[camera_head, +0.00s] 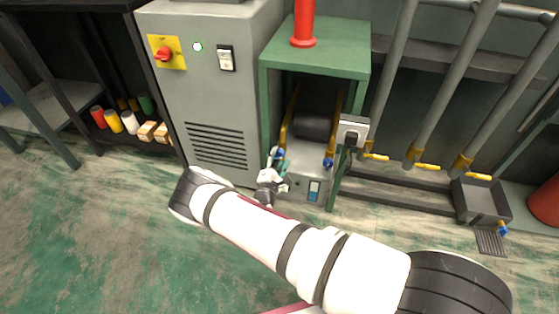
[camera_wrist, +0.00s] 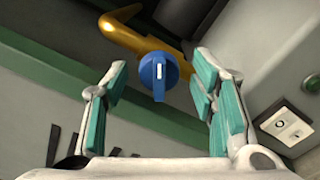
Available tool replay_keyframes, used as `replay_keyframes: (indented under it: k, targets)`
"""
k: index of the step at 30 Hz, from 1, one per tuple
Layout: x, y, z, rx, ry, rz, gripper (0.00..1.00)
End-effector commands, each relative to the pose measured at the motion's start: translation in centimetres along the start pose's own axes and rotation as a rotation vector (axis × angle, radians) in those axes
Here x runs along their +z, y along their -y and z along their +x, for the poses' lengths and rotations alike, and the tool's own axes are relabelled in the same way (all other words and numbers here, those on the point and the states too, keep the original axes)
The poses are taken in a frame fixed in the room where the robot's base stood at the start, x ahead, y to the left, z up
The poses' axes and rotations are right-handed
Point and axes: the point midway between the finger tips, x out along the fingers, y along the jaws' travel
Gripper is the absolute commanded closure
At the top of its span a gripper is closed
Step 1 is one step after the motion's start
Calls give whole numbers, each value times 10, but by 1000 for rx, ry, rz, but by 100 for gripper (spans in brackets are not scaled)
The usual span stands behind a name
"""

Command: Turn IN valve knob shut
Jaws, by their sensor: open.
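A blue valve knob (camera_wrist: 158,72) with a white pointer line, upright in the wrist view, sits on a brass pipe (camera_wrist: 130,28). It also shows in the head view (camera_head: 279,153) at the left front of a grey machine (camera_head: 306,165). My gripper (camera_head: 278,167) is at this left knob. In the wrist view its teal-padded fingers (camera_wrist: 160,88) stand apart on either side of the knob, with gaps and nothing held. A second blue knob (camera_head: 328,163) is at the machine's right. No IN label is readable.
The machine sits under a green stand (camera_head: 330,62) bearing a red cylinder (camera_head: 303,22). A grey cabinet (camera_head: 214,85) stands to the left. An outlet box (camera_head: 352,131) and pipes with yellow handles (camera_head: 427,167) are to the right. The green floor (camera_head: 110,215) at left is clear.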

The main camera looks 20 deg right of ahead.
Motion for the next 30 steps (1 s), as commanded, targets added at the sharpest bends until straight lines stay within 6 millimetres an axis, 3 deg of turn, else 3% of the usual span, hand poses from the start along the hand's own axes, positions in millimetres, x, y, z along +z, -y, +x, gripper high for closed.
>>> replay_keyframes:
  k: [5, 13, 14, 20, 30]
  targets:
    - [0, 0, 11, 1, 1, 0, 48]
    - [1, -1, 13, 1, 1, 0, 48]
    - [1, -1, 13, 1, 1, 0, 50]
    - [1, -1, 12, 1, 1, 0, 94]
    - [0, -1, 12, 0, -1, -113, 94]
